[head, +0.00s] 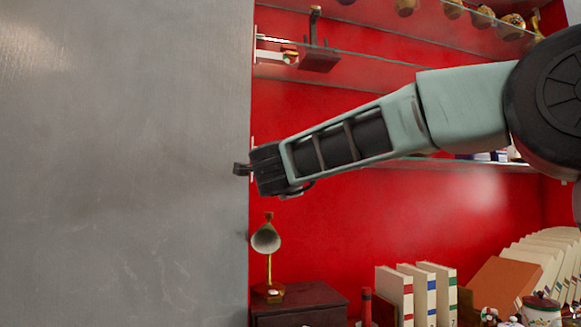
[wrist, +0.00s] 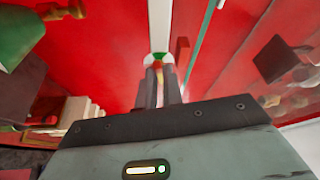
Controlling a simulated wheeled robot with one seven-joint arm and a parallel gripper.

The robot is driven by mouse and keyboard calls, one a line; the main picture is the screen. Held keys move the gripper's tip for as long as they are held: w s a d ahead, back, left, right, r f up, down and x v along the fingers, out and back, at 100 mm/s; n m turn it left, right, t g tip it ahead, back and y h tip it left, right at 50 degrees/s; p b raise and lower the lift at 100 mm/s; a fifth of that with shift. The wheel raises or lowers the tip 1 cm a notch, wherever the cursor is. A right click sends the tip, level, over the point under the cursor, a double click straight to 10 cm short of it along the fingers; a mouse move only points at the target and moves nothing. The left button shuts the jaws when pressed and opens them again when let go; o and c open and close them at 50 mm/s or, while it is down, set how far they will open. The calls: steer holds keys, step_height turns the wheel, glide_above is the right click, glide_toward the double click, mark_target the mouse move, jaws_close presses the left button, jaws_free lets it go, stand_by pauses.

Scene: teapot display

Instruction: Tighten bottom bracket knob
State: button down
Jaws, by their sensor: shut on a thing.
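The bottom bracket knob (wrist: 158,60) is a small round piece with white, green and red patches at the end of a white vertical strip (wrist: 161,22) in the wrist view. My gripper (wrist: 161,72) is shut on the knob, with its two dark fingers at either side of it. In the head view my gripper (head: 241,169) reaches left to the edge of a large grey panel, and the knob itself is hidden there. An upper bracket (head: 278,50) with a round red and white knob shows higher on the red wall. How tight the bottom knob is cannot be seen.
Glass shelves (head: 380,88) cross the red back wall above and behind my arm. A brass lamp (head: 266,240) stands on a dark cabinet (head: 300,300) below the gripper. Upright books (head: 420,290) stand lower right. The grey panel (head: 120,160) fills the left side.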

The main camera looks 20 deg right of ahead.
steer(key=shift+d+r+m+g+p, duration=0.1)
steer(key=shift+r+m+g+p, duration=0.2)
steer(key=shift+m, duration=0.5)
steer(key=c, duration=1.5)
jaws_free()
steer(key=shift+w+f, duration=0.1)
steer(key=shift+c, duration=0.2)
steer(key=shift+f, duration=0.1)
steer(key=b+v, duration=0.2)
steer(key=v, duration=1.5)
steer(key=shift+s, duration=0.25)
